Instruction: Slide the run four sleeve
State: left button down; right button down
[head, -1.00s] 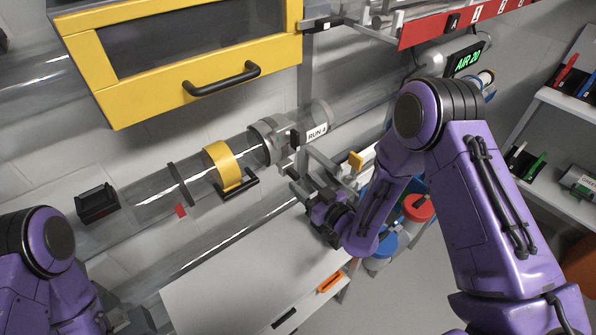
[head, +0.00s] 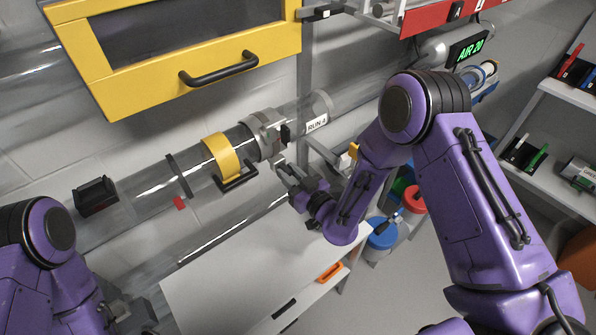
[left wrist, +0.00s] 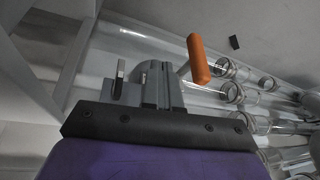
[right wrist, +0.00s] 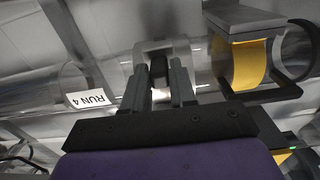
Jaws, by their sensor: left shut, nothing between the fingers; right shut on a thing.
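The run four sleeve (head: 264,136) is a grey collar around the clear tube, just right of the yellow band (head: 222,157) in the head view. The RUN 4 label (head: 317,123) is on the tube to its right, with a stretch of clear tube between. My right gripper (head: 281,168) is at the sleeve's lower side. In the right wrist view, its fingers (right wrist: 159,82) are shut on the sleeve's dark grip part (right wrist: 159,66), inside a pale frame. My left gripper (head: 137,318) is low at the left, away from the tube; its fingers (left wrist: 150,84) are shut and empty.
A yellow-framed cabinet (head: 110,97) with a black handle hangs above the tube. A white bench (head: 235,275) lies below. A black bracket (head: 95,196) holds the tube at left. Shelves (head: 555,135) stand at right. An orange handle (left wrist: 198,60) shows in the left wrist view.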

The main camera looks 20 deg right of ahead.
jog(key=shift+s+a, duration=0.25)
jog(key=shift+a, duration=0.35)
jog(key=shift+s+a, duration=0.2)
jog(key=shift+a, duration=0.4)
jog(key=c, duration=1)
grip_release()
jog(key=shift+c, duration=0.2)
jog(key=shift+o, duration=0.2)
jog(key=shift+a, duration=0.2)
jog(key=shift+d, duration=0.1)
jog(key=b+v, duration=0.3)
jog(key=v, duration=0.7)
jog(key=shift+s+b, duration=0.35)
